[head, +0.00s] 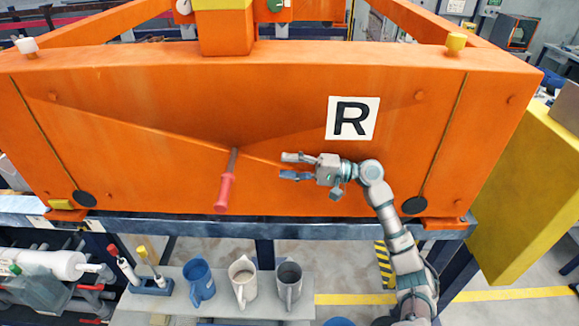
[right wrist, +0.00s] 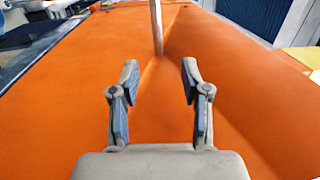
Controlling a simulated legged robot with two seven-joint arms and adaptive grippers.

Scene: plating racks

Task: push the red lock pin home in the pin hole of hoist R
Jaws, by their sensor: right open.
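Hoist R is a large orange beam (head: 130,95) with a white "R" plate (head: 353,118) on its front face. The red lock pin (head: 225,188) juts out of this face left of the plate. Its grey metal shank (head: 233,160) shows between the face and the red grip, and its base hides the pin hole. My right gripper (head: 283,166) is open and empty, right of the pin and apart from it, fingers pointing left. In the right wrist view the grey shank (right wrist: 157,28) stands ahead, beyond the gap between the open fingertips (right wrist: 160,75). My left gripper is not in view.
Below the beam, a blue mug (head: 199,283), a cream mug (head: 242,282) and a grey mug (head: 289,283) stand on a shelf. A blue rail (head: 330,228) runs under the beam. A yellow panel (head: 530,190) stands at the right. The face around the pin is clear.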

